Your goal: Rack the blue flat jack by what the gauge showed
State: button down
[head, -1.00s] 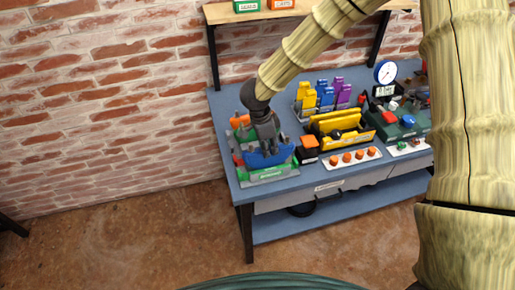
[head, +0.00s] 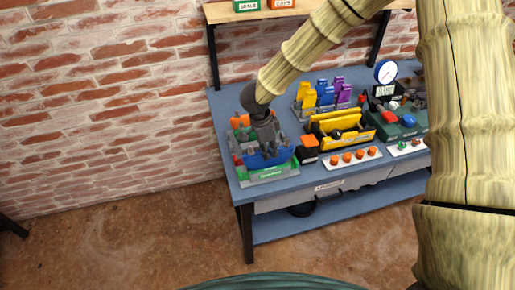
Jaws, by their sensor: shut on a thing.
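The blue flat jack (head: 268,159) is at the left end of the bench, over a grey rack with a green label (head: 270,177). My gripper (head: 265,145) is above it, pointing down and shut on it. The gripper hides the jack's top, and I cannot tell whether the jack is seated in a slot. The gauge is too small to read.
A yellow tool box (head: 345,137), a black and orange block (head: 309,148) and a white strip with several orange knobs (head: 353,157) lie right of the rack. Behind them is a rack of yellow, blue and purple pieces (head: 325,93). A shelf (head: 235,14) overhangs the bench.

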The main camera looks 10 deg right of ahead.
aim_at(269, 149)
jog(key=shift+f, duration=0.65)
jog(key=c, duration=0.9)
grip_release()
jog(key=shift+o, duration=0.2)
jog(key=shift+r, duration=0.15)
jog(key=shift+r+p, duration=3.9)
jog(key=shift+p, duration=0.1)
